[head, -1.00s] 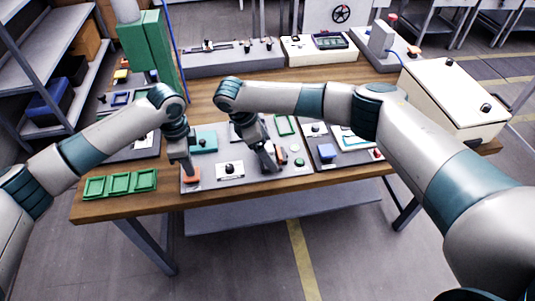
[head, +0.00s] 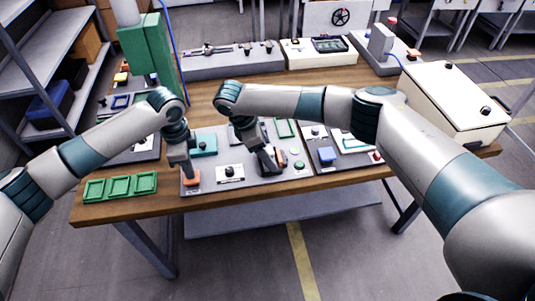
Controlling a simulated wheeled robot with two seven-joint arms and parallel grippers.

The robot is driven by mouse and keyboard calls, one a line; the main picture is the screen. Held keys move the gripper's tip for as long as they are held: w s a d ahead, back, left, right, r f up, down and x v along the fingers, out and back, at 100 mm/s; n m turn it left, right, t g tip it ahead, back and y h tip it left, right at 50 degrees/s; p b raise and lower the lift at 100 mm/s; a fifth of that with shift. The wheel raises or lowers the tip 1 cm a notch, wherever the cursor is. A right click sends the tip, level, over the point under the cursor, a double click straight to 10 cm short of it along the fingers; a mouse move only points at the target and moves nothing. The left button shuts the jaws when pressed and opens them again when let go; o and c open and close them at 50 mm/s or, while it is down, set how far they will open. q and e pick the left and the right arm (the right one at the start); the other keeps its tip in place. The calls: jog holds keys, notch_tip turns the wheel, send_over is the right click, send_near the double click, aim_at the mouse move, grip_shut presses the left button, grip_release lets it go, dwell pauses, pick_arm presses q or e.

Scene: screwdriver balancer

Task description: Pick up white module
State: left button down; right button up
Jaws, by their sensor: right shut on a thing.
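A white module (head: 230,172) with a black knob lies on the grey panel (head: 208,187) on the wooden table, between my two grippers. My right gripper (head: 269,166) points down over the panel, to the right of that module and apart from it. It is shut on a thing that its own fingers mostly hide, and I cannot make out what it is. My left gripper (head: 190,172) points down at an orange block (head: 192,181) at the panel's left end. Its fingers are too small to tell whether they are open.
A teal block (head: 204,146) lies behind the white module. Green trays (head: 120,184) lie at the table's front left. A second panel with a blue block (head: 327,154) is at the right. A cream box (head: 440,95) stands at the table's right end. Bare wood (head: 240,95) shows behind.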

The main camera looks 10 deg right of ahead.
notch_tip(320, 180, up, 10)
dwell(0.6)
jog(key=shift+r, duration=0.1)
dwell(0.3)
notch_tip(320, 180, up, 5)
send_over(268, 150)
jog(key=shift+a, duration=0.1)
dwell(0.8)
